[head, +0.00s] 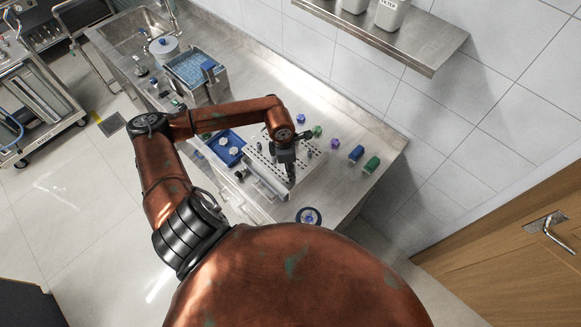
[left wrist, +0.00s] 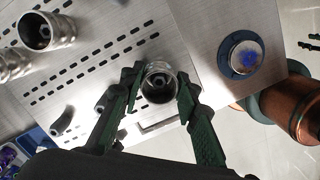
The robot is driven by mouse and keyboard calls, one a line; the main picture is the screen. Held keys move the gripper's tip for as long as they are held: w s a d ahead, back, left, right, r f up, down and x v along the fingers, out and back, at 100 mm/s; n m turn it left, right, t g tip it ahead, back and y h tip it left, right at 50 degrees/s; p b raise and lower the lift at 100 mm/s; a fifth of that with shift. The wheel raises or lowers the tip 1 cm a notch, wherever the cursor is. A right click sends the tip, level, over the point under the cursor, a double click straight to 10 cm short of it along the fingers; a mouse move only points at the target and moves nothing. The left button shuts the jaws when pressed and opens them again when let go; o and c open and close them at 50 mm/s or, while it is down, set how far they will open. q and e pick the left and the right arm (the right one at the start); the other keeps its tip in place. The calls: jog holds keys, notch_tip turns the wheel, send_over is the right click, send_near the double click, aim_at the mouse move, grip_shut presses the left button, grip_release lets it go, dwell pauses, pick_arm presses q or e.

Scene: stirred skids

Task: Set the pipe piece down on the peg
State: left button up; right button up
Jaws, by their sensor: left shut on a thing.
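The pipe piece (left wrist: 160,84) is a short silver ring, seen nearly end-on from above in the left wrist view. My left gripper (left wrist: 158,88) is shut on it, with a dark green finger on each side; the gripper (head: 290,178) also shows in the head view, low over the perforated metal plate (head: 262,168). The inside of the pipe piece is dark, with a rounder shape within. I cannot tell whether a peg is inside it or whether it touches the plate (left wrist: 105,45). My right gripper is not in view.
Another silver fitting (left wrist: 45,30) stands on the plate. A round blue-rimmed dish (head: 309,217) lies at the near bench edge. A blue tray (head: 216,143) is left of the plate. Blue (head: 356,153) and green (head: 371,164) blocks lie right, with bare bench between.

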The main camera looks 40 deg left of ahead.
pick_arm(q)
jog(key=shift+b, duration=0.35)
dwell(0.4)
jog(key=o, duration=1.3)
jog(key=shift+o, duration=0.2)
jog(key=o, duration=0.4)
jog(key=shift+o, duration=0.2)
